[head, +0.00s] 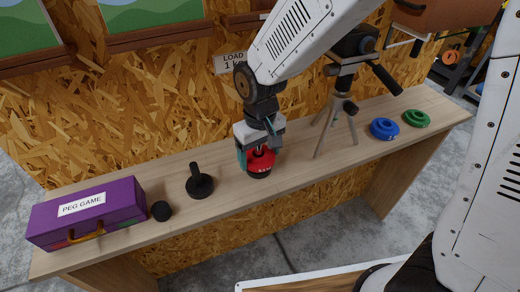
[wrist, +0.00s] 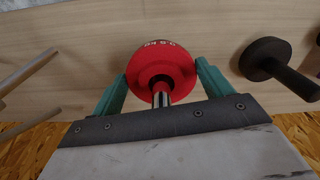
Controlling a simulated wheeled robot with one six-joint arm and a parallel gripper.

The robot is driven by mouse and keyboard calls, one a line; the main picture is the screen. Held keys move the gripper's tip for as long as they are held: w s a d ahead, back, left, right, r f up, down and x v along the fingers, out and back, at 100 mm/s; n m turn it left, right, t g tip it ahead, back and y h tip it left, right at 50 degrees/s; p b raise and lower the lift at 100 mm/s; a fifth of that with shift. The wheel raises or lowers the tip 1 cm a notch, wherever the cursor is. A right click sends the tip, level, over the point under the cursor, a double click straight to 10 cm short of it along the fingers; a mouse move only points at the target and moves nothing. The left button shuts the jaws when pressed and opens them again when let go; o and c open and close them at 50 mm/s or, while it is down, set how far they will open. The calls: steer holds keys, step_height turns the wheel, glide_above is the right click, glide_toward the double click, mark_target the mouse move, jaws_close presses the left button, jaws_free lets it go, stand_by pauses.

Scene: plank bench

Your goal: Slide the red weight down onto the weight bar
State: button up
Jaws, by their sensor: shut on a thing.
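The red weight (head: 261,163), a disc with white lettering, is between the teal fingers of my gripper (head: 258,158). The wrist view shows it too (wrist: 160,62), with a finger against each side, so my gripper is shut on it. A shiny metal rod (wrist: 162,97) stands in the weight's centre and runs toward my palm; this looks like the weight bar, with the weight around it. A dark base (head: 259,176) shows just under the weight. Whether the weight rests on that base I cannot tell. The rod's upper end is hidden by my gripper.
A black disc with an upright post (head: 200,182) stands left on the plank bench. Beyond it are a black knob (head: 161,211) and a purple PEG GAME case (head: 90,212). Right are a tripod (head: 337,122), a blue weight (head: 384,128) and a green weight (head: 416,118).

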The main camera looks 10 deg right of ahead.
steer(key=shift+f, duration=0.5)
steer(key=o, duration=1.3)
steer(key=shift+o, duration=0.2)
step_height(320, 180, up, 8)
steer(key=shift+f, duration=0.1)
steer(key=shift+s, duration=0.1)
steer(key=s+d+r+m, duration=0.1)
steer(key=s+d+r, duration=0.2)
steer(key=s+d, duration=0.3)
steer(key=s+d+r+m+t, duration=0.1)
steer(key=s+d+r+m, duration=0.1)
steer(key=s+d+r, duration=0.2)
steer(key=s+d+r+m, duration=0.2)
steer(key=s+d+r, duration=0.2)
steer(key=s+d, duration=0.4)
steer(key=shift+s+d, duration=0.35)
steer(key=shift+d, duration=0.9)
